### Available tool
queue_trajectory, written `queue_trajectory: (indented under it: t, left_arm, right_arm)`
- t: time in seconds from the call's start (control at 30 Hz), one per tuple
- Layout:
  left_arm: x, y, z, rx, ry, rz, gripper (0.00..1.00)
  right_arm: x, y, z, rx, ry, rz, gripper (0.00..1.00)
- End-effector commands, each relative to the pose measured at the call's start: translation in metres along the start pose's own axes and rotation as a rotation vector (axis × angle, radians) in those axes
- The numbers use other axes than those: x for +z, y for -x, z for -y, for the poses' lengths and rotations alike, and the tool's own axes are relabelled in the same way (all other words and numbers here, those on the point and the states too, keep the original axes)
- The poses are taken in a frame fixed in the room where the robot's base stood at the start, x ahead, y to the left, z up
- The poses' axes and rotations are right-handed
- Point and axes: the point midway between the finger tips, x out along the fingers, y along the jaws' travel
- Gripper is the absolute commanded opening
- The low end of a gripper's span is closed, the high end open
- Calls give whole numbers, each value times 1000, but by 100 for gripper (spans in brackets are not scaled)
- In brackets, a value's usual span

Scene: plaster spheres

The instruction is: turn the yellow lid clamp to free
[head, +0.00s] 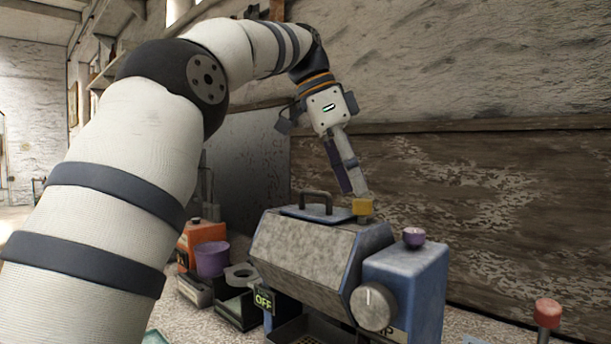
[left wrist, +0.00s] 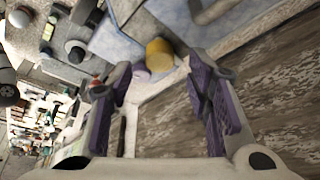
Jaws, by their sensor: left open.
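The yellow lid clamp (head: 362,207) is a small block at the top right end of the grey and blue machine (head: 310,245), beside its lid (head: 305,213). In the left wrist view the clamp (left wrist: 160,54) shows as a yellow cylinder beyond the fingertips, in the gap between them. My left gripper (head: 357,193) points down just above the clamp in the head view, with its purple-padded fingers apart. It is open and empty in the left wrist view (left wrist: 160,74). Whether a fingertip touches the clamp I cannot tell. My right gripper is out of view.
A blue housing (head: 405,285) with a purple knob (head: 414,237) and a grey dial (head: 372,305) stands right of the machine. A purple cup (head: 212,259) is at its left. A red-topped post (head: 547,313) is at far right. A wall rises behind.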

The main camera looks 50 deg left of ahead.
Motion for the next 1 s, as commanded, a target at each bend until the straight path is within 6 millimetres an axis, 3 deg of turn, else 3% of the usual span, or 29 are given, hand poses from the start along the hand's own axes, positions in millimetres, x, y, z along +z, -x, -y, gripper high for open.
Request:
queue_trajectory:
  t: [0.13,0.27,0.8,1.0]
  left_arm:
    - [0,21,1,-2,0,-1,46]
    - [29,34,-1,3,1,-3,46]
    - [104,64,0,-1,0,0,46]
    - [111,67,0,0,-2,0,46]
  right_arm:
    - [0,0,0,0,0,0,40]
    - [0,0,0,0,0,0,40]
    - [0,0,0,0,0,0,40]
    - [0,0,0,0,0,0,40]
